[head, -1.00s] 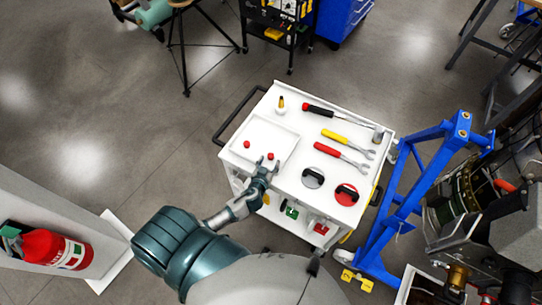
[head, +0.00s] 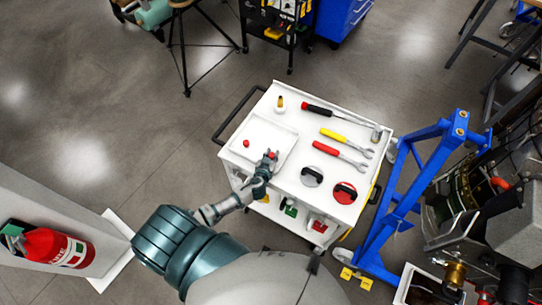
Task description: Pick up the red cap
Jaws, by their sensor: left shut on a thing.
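A small red cap (head: 272,154) sits at the fingertips of my left gripper (head: 268,160), over the near right part of the white tray on the cart. The gripper is shut on this cap. Whether the cap is lifted off the tray is too small to tell. A second red cap (head: 246,143) stands on the left part of the tray (head: 284,130), apart from the gripper. My right gripper is not in view.
The white cart (head: 330,189) also holds a hammer (head: 318,109), yellow (head: 340,136) and red (head: 334,153) wrenches, and grey (head: 312,176) and red (head: 344,193) round parts. A blue frame (head: 408,185) stands close on the right. A fire extinguisher (head: 58,248) is at lower left.

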